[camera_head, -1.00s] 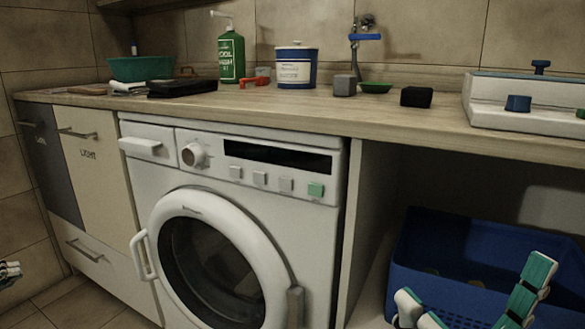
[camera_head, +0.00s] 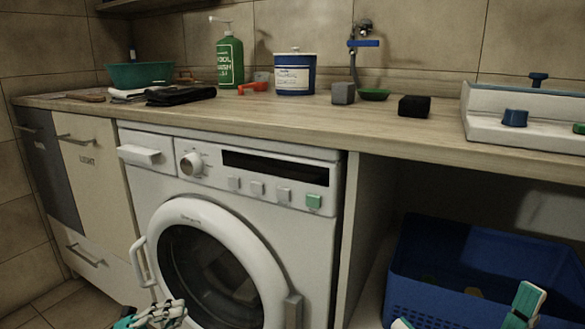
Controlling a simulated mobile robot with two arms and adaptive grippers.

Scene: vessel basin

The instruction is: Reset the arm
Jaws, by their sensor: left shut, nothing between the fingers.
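My left gripper (camera_head: 168,315) shows at the bottom edge of the head view, in front of the lower left part of the washing machine (camera_head: 262,164). It is shut and holds nothing. Teal and white parts of my right arm or gripper (camera_head: 525,300) show at the lower right, in front of the blue basket (camera_head: 425,297). They are cut off by the frame edge, and the finger state cannot be made out.
The wooden counter (camera_head: 280,116) carries a teal basin (camera_head: 140,75), folded dark cloth (camera_head: 180,95), green bottle (camera_head: 230,62), blue tub (camera_head: 294,75), grey block (camera_head: 343,93), black block (camera_head: 414,106) and white tray (camera_head: 480,125). The washer's round door is closed.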

